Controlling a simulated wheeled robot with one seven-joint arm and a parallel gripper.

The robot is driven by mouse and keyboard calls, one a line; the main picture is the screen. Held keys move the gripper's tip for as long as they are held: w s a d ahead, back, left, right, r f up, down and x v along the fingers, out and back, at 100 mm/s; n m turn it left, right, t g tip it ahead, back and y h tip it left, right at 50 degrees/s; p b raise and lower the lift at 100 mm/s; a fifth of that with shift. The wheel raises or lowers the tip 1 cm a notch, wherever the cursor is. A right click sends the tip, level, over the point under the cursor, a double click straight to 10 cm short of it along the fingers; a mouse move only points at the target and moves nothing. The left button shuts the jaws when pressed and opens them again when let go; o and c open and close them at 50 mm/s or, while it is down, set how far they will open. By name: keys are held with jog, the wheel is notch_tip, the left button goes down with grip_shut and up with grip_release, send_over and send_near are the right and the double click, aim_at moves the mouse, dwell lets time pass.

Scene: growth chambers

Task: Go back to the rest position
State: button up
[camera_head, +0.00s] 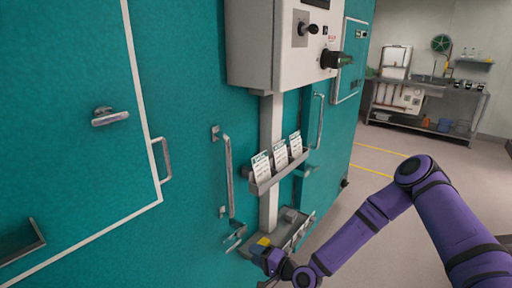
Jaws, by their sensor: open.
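My purple arm (365,225) reaches in from the right edge and bends down to the left. My gripper (264,262) is low in the picture, just in front of the lower grey tray (262,243) on the teal chamber wall. A small yellow thing shows beside the gripper; I cannot tell whether it is part of the gripper or lies on the tray. The fingertips are small and partly hidden, and I see nothing held between them. The jaws are open.
A control box (283,45) with a black lever and knob juts from the teal wall (185,75). Below it a rack (280,173) holds white cards. Door handles (229,177) stick out nearby. The floor (385,148) to the right is clear up to a metal bench (425,125).

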jog(key=w+d+r+n+g+h, duration=0.4)
jog(key=d+r+n+h, duration=0.35)
jog(key=d+r, duration=0.5)
jog(key=s+d+r+h, duration=0.2)
jog(key=d+r, duration=0.3)
jog(key=r, duration=0.3)
jog(key=s+d+r+h, duration=0.2)
jog(key=d+r+h, duration=0.1)
jog(key=d+r, duration=0.3)
jog(key=s+d+r+h, duration=0.1)
jog(key=s+d+r, duration=0.1)
jog(key=s+r, duration=0.55)
jog(key=s+d+r+h, duration=0.2)
jog(key=s+d+r, duration=0.1)
jog(key=s+r, duration=0.4)
jog(key=s+d+r, duration=0.1)
jog(key=s+r, duration=0.2)
jog(key=s, duration=0.4)
jog(key=s+r+m+y, duration=0.1)
jog(key=s+r, duration=0.2)
jog(key=s, duration=0.5)
jog(key=shift+d+g, duration=0.3)
jog(key=shift+d, duration=0.05)
jog(key=shift+o, duration=0.2)
jog(key=shift+w+m+y, duration=0.1)
jog(key=shift+m+y, duration=0.15)
